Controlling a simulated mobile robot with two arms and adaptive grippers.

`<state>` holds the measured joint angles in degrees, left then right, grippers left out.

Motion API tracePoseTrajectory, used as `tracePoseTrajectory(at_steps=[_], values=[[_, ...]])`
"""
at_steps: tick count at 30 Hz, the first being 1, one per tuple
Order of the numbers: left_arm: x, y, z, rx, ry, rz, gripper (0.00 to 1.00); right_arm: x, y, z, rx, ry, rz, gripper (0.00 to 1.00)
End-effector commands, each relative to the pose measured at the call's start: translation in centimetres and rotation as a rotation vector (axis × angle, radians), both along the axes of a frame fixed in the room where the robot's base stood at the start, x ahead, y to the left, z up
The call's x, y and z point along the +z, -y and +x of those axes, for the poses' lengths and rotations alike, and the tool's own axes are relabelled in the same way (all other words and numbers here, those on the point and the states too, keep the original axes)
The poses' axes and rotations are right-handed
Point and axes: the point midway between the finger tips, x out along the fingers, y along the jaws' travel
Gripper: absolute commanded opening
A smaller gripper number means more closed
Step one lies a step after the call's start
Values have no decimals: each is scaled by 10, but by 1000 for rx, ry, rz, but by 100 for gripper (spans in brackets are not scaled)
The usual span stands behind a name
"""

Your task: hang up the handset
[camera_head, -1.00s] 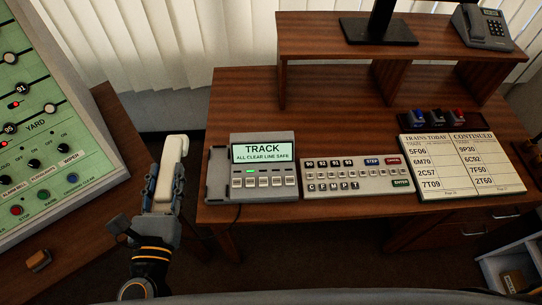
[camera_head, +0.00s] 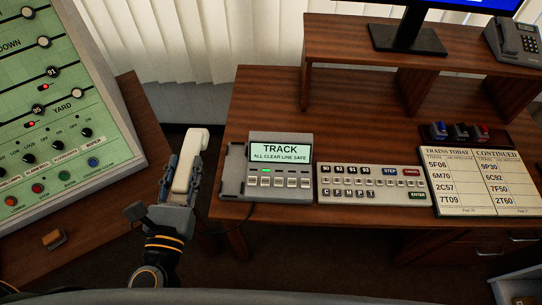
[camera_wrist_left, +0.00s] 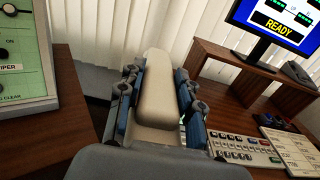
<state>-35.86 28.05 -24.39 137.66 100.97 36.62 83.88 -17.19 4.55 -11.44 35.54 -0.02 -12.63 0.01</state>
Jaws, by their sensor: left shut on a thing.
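My left gripper (camera_head: 180,186) is shut on a cream handset (camera_head: 189,160), left of the desk's left edge. The handset stands lengthwise between the fingers, its far end sticking out past them; in the left wrist view the handset (camera_wrist_left: 157,95) fills the middle between the blue-padded fingers. The grey phone unit (camera_head: 279,183) with the "TRACK ALL CLEAR LINE SAFE" screen sits on the desk to the right, apart from the handset. Its empty cradle (camera_head: 234,171) is on its left side. My right gripper is not in view.
A keypad panel (camera_head: 372,184) and an open train book (camera_head: 479,181) lie right of the phone unit. A green control panel (camera_head: 55,100) stands at the left. A raised shelf holds a monitor (camera_head: 408,38) and a desk phone (camera_head: 515,40). A gap separates the two desks.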

Motion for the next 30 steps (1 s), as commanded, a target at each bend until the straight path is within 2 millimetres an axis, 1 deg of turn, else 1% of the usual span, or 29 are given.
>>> tracePoseTrajectory(at_steps=[5, 7, 8, 11, 14, 15, 18, 21, 25, 27, 30], values=[[0, 0, 0, 0, 2, 0, 0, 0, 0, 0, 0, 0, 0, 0], [-5, 0, 3, 1, 2, 2, 0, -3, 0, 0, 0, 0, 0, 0], [-9, 0, 5, 1, 3, 3, 0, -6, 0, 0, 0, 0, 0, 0], [-31, 2, 18, 5, 5, 8, 0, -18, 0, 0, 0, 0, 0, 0], [-66, 5, 41, 11, 7, 13, 0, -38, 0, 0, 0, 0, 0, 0], [-81, 6, 52, 12, 8, 15, 0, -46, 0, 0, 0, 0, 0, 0], [-117, 12, 82, 14, 10, 17, 0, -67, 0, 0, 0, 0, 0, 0], [-148, 18, 113, 13, 8, 15, 0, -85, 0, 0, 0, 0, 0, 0], [-176, 27, 145, 7, 5, 7, 0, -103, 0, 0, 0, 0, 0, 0], [-186, 31, 158, 5, 4, 5, 0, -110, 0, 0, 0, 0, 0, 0], [-193, 35, 170, 0, 3, 1, 0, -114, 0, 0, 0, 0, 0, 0]])
